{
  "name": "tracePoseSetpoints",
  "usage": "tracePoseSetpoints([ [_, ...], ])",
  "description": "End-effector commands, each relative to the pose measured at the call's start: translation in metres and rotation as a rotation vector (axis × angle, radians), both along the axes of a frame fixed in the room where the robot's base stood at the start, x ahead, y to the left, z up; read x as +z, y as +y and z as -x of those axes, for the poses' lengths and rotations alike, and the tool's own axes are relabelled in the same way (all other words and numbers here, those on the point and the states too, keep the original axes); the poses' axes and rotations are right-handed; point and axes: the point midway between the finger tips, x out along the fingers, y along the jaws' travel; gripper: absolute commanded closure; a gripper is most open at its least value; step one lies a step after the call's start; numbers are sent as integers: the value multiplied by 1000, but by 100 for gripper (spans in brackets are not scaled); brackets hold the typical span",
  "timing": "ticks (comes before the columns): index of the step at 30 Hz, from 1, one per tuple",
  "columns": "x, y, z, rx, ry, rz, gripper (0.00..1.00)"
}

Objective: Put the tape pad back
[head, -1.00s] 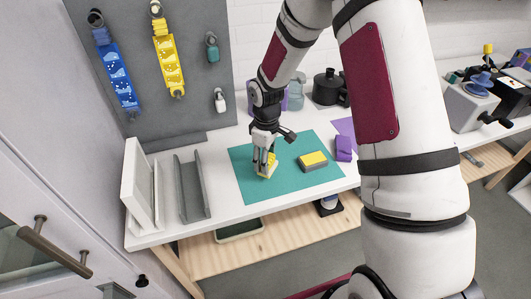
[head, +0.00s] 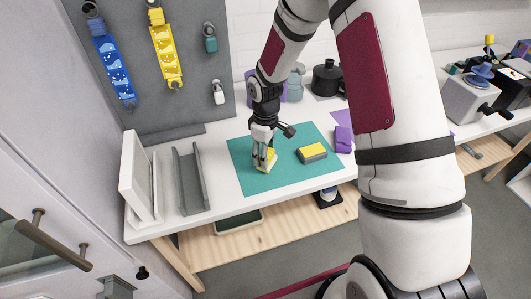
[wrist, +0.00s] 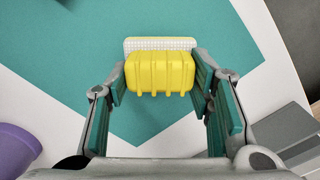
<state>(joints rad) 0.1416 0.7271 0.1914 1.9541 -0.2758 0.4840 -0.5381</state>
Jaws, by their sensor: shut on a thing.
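A pad with a ribbed yellow grip (wrist: 160,74) and a white gridded base (wrist: 160,44) is between the fingers of my gripper (wrist: 160,82) in the wrist view. My gripper (head: 264,163) is shut on the yellow grip, one finger on each side. In the head view the yellow pad (head: 271,160) is partly hidden by the fingers. It is at the teal mat (head: 262,182), low over it or resting on it; I cannot tell which.
A yellow-topped grey block (head: 312,153) lies on the mat to the right, with a purple object (head: 343,139) beyond. Grey upright holders (head: 190,178) and a white stand (head: 138,180) are at the left. A pegboard (head: 190,90) with hanging items stands behind.

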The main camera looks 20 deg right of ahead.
Motion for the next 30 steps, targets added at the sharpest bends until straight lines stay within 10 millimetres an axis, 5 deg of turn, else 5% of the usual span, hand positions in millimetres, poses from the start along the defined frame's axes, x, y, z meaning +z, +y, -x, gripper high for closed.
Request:
tracePoseSetpoints([
  [30,-5,0,0,0,0,0,92],
])
